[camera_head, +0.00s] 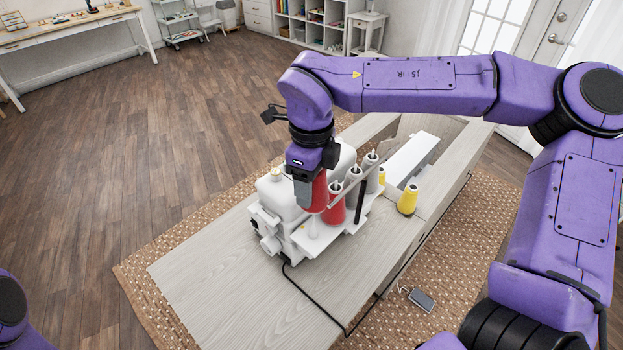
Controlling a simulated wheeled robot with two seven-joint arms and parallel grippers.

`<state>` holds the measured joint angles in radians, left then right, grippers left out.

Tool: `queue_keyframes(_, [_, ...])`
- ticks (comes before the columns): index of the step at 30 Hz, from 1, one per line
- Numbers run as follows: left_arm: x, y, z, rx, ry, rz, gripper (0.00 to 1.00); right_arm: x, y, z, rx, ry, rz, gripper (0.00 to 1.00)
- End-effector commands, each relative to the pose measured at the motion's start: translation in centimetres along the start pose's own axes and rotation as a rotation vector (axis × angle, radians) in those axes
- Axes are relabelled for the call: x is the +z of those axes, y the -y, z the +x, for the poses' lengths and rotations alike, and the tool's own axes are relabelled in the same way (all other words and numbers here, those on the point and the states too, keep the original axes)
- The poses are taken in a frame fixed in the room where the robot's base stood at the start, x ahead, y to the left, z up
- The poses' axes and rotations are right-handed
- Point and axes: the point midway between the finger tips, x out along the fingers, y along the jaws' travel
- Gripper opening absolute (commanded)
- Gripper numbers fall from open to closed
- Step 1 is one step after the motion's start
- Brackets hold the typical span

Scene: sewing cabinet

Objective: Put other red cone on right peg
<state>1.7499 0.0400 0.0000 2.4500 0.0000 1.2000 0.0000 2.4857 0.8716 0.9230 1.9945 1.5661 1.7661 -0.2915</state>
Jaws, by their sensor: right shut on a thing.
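My right gripper (304,193) reaches down from above at the machine and is shut on a red cone (319,194). A second red cone (335,207) stands on the machine's thread stand (328,235), just right of the held one. A bare white peg (313,227) shows at the front of the stand, just below the held cone. Whether the held cone touches the peg I cannot tell. Two grey cones (353,188) (370,172) stand farther back on the stand. My left gripper is out of view.
The white sewing machine (278,200) sits on the wooden cabinet top (215,285). A yellow cone (407,201) stands on the cabinet to the right, and another yellow one (382,176) shows behind the grey cones. A black cord hangs over the front. The cabinet's near left is clear.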

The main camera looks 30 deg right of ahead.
Motion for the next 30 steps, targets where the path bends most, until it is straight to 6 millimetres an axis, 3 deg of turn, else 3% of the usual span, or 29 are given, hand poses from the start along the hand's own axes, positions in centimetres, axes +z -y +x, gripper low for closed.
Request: queue_keyframes(30, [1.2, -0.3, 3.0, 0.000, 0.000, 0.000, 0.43, 0.0, 0.0, 5.3, 0.000, 0.000, 0.000, 0.27])
